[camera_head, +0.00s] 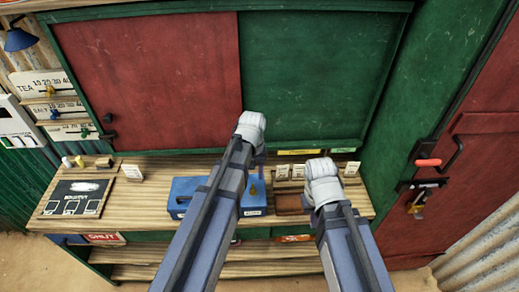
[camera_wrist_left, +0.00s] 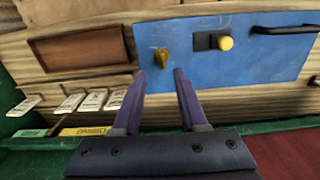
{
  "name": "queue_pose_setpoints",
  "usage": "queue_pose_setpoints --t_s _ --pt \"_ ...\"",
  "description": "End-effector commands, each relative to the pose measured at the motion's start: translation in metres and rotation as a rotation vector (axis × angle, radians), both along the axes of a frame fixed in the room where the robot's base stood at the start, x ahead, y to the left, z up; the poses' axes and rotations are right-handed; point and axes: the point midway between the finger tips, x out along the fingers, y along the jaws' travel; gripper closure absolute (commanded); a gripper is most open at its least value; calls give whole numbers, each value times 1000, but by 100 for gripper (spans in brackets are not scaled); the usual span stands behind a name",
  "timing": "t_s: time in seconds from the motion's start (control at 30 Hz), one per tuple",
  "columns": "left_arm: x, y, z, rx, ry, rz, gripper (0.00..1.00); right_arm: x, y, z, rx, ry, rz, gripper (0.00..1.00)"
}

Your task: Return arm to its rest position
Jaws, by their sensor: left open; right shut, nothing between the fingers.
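My left arm reaches up the middle of the head view. Its gripper (camera_head: 258,160) hangs over the counter by the blue box (camera_head: 185,187), partly hidden by the wrist. In the left wrist view the two fingers (camera_wrist_left: 160,78) are apart with nothing between them, in front of the blue box (camera_wrist_left: 265,62) with its brass key-like piece and yellow knob. My right arm comes up to the right of it. Its gripper (camera_head: 313,208) is shut and empty near the brown tray (camera_head: 290,203), mostly hidden by the white wrist.
A red door (camera_head: 470,180) with a latch stands at right.

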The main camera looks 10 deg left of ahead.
Motion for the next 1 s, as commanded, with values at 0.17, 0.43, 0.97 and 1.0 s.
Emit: queue_pose_setpoints --t_s 0.17,0.43,0.97,1.0 --pt "-62 -51 -38 36 22 -244 57 0 0 -38 -1 0 2 100" --pt "-132 -95 -66 87 51 -562 57 0 0 -68 -1 0 5 100" --pt "-138 -99 -66 95 56 -605 57 0 0 -67 -1 0 6 100" --pt "-138 -99 -66 95 56 -605 57 0 0 -67 -1 0 6 100"
